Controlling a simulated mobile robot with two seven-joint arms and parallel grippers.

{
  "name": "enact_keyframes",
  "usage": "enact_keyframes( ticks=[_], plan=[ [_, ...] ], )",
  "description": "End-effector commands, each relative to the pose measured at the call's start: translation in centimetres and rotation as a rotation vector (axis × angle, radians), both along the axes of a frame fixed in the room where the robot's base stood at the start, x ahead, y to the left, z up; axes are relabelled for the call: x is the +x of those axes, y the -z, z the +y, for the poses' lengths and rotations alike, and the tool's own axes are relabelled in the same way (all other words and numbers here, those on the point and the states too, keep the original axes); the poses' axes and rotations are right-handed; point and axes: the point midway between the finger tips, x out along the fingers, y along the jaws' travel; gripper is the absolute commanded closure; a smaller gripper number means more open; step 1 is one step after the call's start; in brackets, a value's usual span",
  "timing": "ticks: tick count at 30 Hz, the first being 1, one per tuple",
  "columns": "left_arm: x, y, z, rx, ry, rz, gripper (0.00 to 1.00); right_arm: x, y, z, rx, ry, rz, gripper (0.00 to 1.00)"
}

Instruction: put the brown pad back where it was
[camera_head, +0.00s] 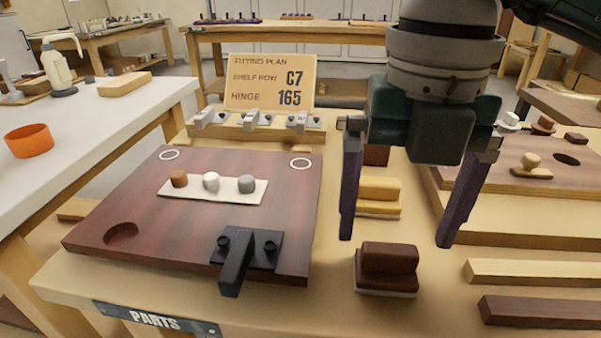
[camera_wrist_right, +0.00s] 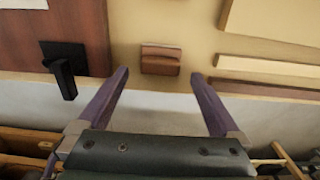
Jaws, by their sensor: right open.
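A brown block-shaped pad (camera_head: 388,258) with a stepped top and a pale base sits on the light bench near its front edge, right of the dark red door panel. It also shows in the right wrist view (camera_wrist_right: 160,59). My right gripper (camera_head: 395,241) is open and empty, pointing down above the pad. In the right wrist view its fingertips (camera_wrist_right: 159,73) lie on either side of the pad, apart from it. A yellow pad (camera_head: 378,193) of similar shape sits behind, with another brown piece (camera_head: 376,155) partly hidden behind that. My left gripper is not in view.
The door panel (camera_head: 130,205) carries a black hinge (camera_head: 250,250) and a pale strip (camera_head: 235,196) with brown, white and grey knobs. A sign (camera_head: 270,82) reads C7 and 165. Wooden bars (camera_head: 540,312) lie at right. Bare bench surrounds the pad.

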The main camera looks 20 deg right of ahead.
Motion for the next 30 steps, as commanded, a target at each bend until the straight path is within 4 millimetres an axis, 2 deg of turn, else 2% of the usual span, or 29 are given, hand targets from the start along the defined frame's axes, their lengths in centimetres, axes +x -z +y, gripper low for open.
enact_keyframes(
  ticks=[1,6,12,30],
  plan=[
    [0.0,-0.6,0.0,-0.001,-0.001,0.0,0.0,0.1,-1.6,0.0,-0.001,0.0,-0.006,0.0],
    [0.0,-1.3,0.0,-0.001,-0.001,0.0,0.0,0.1,-5.2,0.0,0.0,0.0,-0.004,0.0],
    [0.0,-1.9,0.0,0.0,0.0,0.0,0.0,0.0,-7.7,0.0,-0.001,0.0,-0.001,0.0],
    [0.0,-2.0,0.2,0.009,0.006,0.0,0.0,-0.1,-8.0,0.3,0.015,-0.009,0.003,0.0]
  ],
)
